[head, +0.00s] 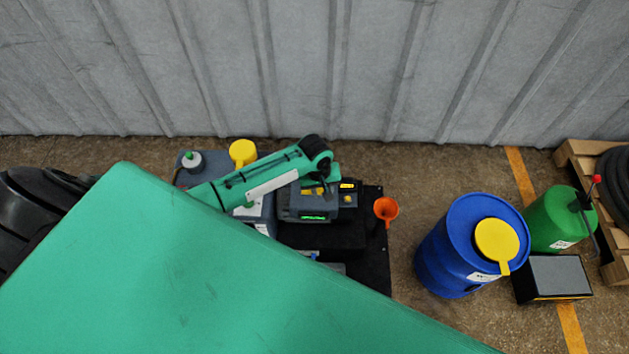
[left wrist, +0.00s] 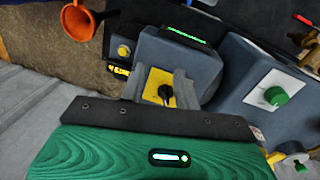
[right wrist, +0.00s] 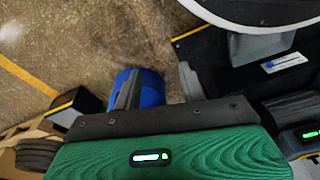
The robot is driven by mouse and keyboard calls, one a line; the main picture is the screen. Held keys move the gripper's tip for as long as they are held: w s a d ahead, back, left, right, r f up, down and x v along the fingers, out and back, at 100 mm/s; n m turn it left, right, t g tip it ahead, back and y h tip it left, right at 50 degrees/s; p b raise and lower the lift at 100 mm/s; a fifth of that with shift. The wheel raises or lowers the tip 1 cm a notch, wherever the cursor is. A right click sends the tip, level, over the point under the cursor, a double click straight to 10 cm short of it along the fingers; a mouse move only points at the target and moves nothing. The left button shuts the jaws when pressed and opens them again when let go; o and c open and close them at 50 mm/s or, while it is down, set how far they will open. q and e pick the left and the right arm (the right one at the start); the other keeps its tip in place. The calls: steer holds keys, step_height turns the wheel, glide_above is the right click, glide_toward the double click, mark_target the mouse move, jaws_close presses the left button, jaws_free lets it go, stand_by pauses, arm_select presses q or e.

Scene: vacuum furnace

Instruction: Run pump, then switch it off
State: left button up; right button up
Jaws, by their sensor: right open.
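A grey control box (head: 300,210) with a lit green display stands on a black surface in the head view. In the left wrist view its front shows a yellow plate (left wrist: 154,82) with a black knob (left wrist: 167,96). My left gripper (left wrist: 160,76) has its fingers spread on either side of this plate, with a gap beside the knob. The left fingertips are hidden in the head view. My right gripper (right wrist: 158,88) is open and empty in its wrist view. I cannot tell which unit is the pump.
A grey unit (left wrist: 238,80) with a green knob (left wrist: 277,96) stands beside the control box. An orange funnel (head: 386,209), a blue drum (head: 440,258), a green canister (head: 550,222) and a black box (head: 553,279) stand to the right. A large green part of my body hides the foreground.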

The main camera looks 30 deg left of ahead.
arm_select(q)
steer(key=w+a+r+n+y, duration=0.1)
steer(key=w+a+r+n, duration=0.3)
steer(key=w+a+r, duration=0.3)
steer(key=shift+g, duration=0.4)
steer(key=f, duration=0.4)
steer(key=f+b, duration=0.1)
steer(key=f, duration=0.3)
steer(key=s+d+f+b, duration=0.1)
steer(key=f, duration=0.3)
steer(key=shift+f, duration=0.4)
arm_select(e)
step_height(320, 180, up, 7)
steer(key=w, duration=0.1)
steer(key=shift+w+a+f, duration=0.2)
steer(key=shift+w+a, duration=0.05)
steer(key=shift+a, duration=0.05)
arm_select(q)
jaws_close()
